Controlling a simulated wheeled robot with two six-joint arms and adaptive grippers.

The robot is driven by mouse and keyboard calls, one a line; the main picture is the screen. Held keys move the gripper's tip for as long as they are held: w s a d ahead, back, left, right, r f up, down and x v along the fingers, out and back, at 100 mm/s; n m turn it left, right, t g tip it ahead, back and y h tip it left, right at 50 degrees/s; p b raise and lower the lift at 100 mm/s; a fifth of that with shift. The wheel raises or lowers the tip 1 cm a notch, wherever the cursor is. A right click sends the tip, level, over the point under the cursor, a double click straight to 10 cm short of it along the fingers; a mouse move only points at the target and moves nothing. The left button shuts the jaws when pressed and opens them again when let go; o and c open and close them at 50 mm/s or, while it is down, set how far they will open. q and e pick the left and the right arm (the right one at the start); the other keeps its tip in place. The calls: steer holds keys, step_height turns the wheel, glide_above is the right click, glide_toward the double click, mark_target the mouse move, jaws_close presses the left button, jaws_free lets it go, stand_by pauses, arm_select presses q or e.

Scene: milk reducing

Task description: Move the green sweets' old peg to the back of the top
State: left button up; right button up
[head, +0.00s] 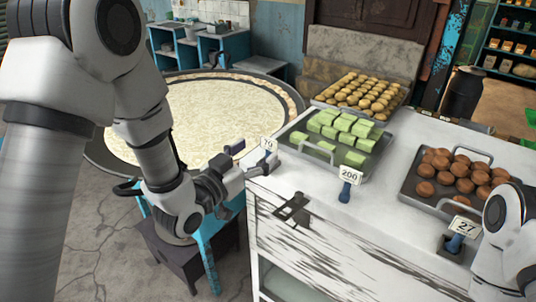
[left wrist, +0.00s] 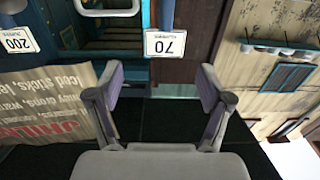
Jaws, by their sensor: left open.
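The green sweets (head: 338,131) sit on a grey metal tray (head: 291,143) on the white counter. A peg with a white card reading 70 (head: 268,144) stands at the counter's left edge, beside the tray's near left corner. A blue peg with a card reading 200 (head: 349,176) stands in front of the tray. My left gripper (head: 240,158) is open and empty, just left of the 70 peg. In the left wrist view, the 70 card (left wrist: 165,44) shows ahead, between and beyond the open fingers. My right gripper is out of view.
A blue peg reading 27 (head: 464,227) stands before a tray of brown sweets (head: 411,187). A tray of yellow sweets (head: 392,116) is behind the green ones. A dark metal fitting (head: 292,206) lies at the counter's front edge. A large round pan (head: 161,125) stands left.

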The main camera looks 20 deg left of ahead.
mark_target(268, 142)
arm_select(q)
steer(key=x, duration=0.3)
steer(key=p+x, duration=0.1)
steer(key=x, duration=0.2)
steer(key=shift+w+a+f, duration=0.15)
steer(key=shift+w+f, duration=0.05)
steer(key=shift+f, duration=0.05)
steer(key=shift+s, duration=0.2)
steer(key=shift+w, duration=0.2)
steer(key=c, duration=1.3)
steer(key=shift+s, duration=0.1)
steer(key=shift+c, duration=0.3)
